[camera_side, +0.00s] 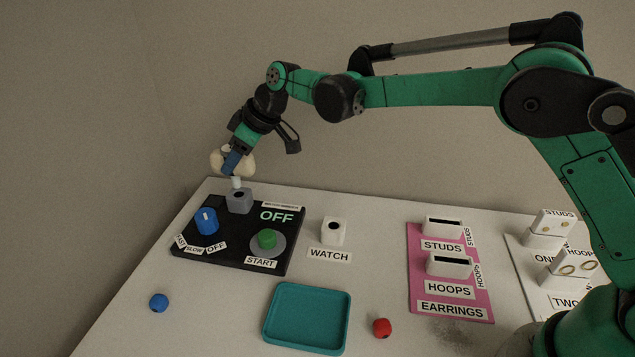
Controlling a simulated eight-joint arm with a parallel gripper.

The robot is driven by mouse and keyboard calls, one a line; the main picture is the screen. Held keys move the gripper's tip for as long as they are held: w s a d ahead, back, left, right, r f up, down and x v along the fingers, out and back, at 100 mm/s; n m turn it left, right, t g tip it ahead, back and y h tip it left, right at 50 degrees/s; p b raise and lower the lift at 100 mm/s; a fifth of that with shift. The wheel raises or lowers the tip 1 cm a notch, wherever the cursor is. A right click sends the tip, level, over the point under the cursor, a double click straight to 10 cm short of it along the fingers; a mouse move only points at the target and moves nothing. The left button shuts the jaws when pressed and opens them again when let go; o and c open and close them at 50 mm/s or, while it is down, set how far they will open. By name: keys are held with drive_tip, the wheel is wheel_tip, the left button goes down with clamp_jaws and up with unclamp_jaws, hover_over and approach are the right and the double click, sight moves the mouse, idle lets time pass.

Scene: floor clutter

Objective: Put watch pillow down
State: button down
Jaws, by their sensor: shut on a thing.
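My gripper (231,161) is shut on a cream, rounded thing (247,163), which looks like the watch pillow. It holds this pillow in the air above the back of the black panel. A blue part of the gripper covers some of the pillow, and I cannot tell whether a watch is on it. A small pale piece (236,183) shows just below, above a grey block (239,202) on the panel. I cannot tell whether it touches the pillow. A white holder (334,232) with a dark hole stands behind the WATCH label (330,255), to the right of the panel.
The black panel (190,250) carries a blue knob (206,222), a green button (267,238) and the word OFF. A teal tray (308,348), blue ball (158,302) and red ball (382,327) lie in front. A pink earrings mat (421,290) with slotted holders is right.

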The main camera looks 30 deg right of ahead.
drive_tip(key=shift+r, duration=0.35)
drive_tip(key=shift+s, duration=0.1)
drive_tip(key=shift+s+a+r, duration=0.1)
drive_tip(key=shift+s+r, duration=0.1)
drive_tip(key=shift+r, duration=0.15)
drive_tip(key=s+a+r+n, duration=0.2)
drive_tip(key=s+r, duration=0.7)
drive_tip(key=s, duration=0.1)
wheel_tip(320, 180, up, 4)
drive_tip(key=f+n+g+y, duration=0.1)
drive_tip(key=n+g, duration=0.1)
hover_over(314, 317)
drive_tip(key=shift+y, duration=0.3)
wheel_tip(314, 317, down, 19)
drive_tip(key=shift+f, duration=0.1)
drive_tip(key=shift+f, duration=0.1)
drive_tip(key=shift+c, duration=2.1)
unclamp_jaws()
